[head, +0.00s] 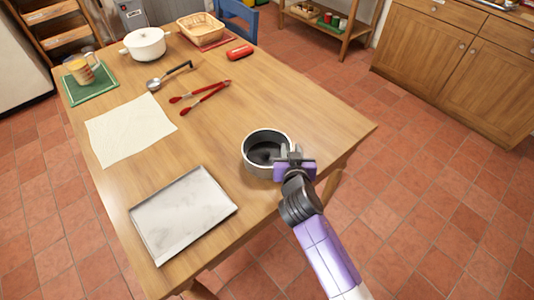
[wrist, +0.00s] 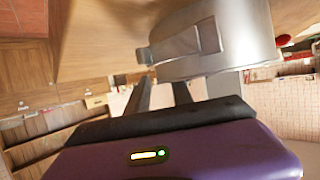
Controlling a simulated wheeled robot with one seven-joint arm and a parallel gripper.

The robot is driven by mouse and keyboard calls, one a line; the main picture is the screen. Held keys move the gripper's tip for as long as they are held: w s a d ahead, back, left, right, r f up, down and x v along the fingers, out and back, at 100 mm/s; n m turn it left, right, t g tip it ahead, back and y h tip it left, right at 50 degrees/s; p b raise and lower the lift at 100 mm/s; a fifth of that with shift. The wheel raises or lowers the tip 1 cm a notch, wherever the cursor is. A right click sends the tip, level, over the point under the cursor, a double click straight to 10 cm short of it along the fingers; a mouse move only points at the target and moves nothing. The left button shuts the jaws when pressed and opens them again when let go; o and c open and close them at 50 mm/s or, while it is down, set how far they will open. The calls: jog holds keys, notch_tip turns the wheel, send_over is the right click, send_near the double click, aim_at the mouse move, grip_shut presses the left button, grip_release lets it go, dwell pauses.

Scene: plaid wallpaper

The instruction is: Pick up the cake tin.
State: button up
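The cake tin (head: 247,164) is a round, grey metal tin with a dark inside. It stands upright on the wooden table near its right front edge. My gripper (head: 290,151) is at the tin's right rim, with two grey fingers apart. In the wrist view the tin's shiny side (wrist: 245,35), with a raised clasp-like piece, fills the upper right. My gripper's fingers (wrist: 163,92) reach up towards it with a gap between them. The fingertips are partly hidden at the tin, and contact is unclear.
A metal baking tray (head: 183,212) and a cream cloth (head: 129,130) lie left of the tin. Red tongs (head: 201,97), a ladle (head: 167,76), a red case (head: 239,52), a white pot (head: 145,44) and a basket (head: 200,26) are farther back. Table (head: 310,110) right of the tongs is bare.

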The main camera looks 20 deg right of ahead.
grip_shut()
